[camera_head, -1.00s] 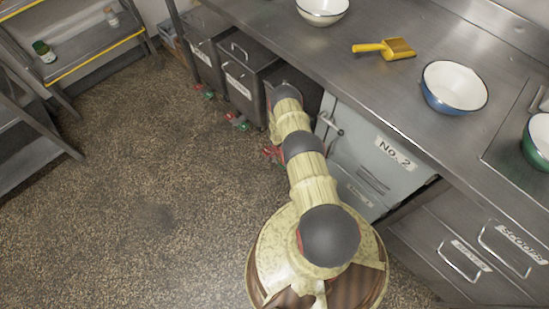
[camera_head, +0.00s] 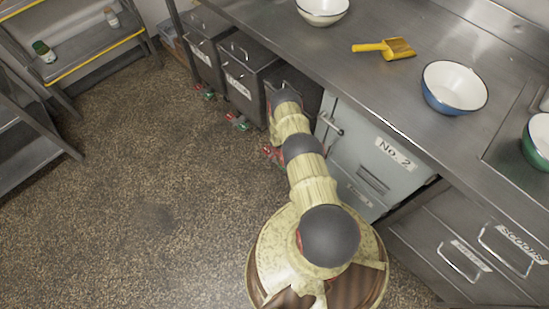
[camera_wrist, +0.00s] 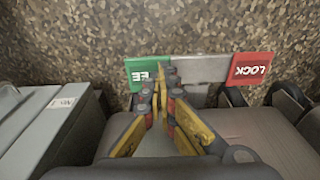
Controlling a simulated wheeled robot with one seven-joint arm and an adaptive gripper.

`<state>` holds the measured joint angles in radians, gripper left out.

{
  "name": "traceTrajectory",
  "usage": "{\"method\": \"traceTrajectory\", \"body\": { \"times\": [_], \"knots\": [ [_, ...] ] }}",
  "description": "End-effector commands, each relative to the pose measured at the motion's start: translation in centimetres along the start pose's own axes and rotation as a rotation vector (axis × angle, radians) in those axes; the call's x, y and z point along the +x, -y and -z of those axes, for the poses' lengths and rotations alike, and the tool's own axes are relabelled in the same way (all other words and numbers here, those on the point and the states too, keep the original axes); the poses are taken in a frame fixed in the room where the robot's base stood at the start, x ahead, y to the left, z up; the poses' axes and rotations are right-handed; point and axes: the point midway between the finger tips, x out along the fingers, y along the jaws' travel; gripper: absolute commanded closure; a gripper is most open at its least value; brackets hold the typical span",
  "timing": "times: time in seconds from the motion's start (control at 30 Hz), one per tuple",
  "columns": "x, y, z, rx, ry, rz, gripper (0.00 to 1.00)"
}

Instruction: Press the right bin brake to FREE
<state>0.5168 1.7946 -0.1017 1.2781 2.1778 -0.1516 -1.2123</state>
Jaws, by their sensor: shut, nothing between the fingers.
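The right bin's brake is a bar across the wrist view, with a green FREE end (camera_wrist: 141,72) at left and a red LOCK end (camera_wrist: 251,68) at right. The LOCK lettering is upside down. My gripper (camera_wrist: 167,78) has yellow fingers with dark and red pads. Its tips overlap the green end's inner edge and hide part of the word FREE; I cannot tell whether they touch it. The gripper is shut and empty. The right bin's dark grey body (camera_wrist: 260,127) lies below the bar. In the head view my arm hides the gripper and much of this bin.
Two other bins, middle (camera_head: 241,85) and left (camera_head: 203,50), stand under the steel counter (camera_head: 340,50) with their own red and green brakes. The grey No. 2 cabinet (camera_head: 365,150) stands close right of my arm. The speckled floor (camera_head: 140,190) at left is clear.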

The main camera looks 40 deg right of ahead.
Motion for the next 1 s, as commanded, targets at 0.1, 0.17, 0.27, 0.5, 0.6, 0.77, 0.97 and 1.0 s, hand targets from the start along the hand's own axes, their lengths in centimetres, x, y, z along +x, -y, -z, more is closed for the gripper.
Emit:
{"method": "traceTrajectory", "body": {
  "times": [0.1,0.17,0.27,0.5,0.6,0.77,0.97,1.0],
  "knots": [
    [0.2,0.0,0.0,0.001,0.0,0.001,1.0],
    [0.2,0.1,0.0,0.0,0.0,0.001,1.0],
    [0.4,0.1,0.0,0.0,-0.001,0.001,1.0],
    [0.6,0.1,0.0,-0.001,-0.001,0.001,1.0],
    [0.2,0.1,0.1,-0.001,-0.001,0.002,1.0],
    [-1.0,0.1,0.2,-0.001,-0.001,0.002,1.0],
    [-2.4,0.1,0.5,-0.001,-0.001,0.002,1.0],
    [-2.7,0.1,0.5,-0.001,-0.001,0.002,1.0]
  ]
}}
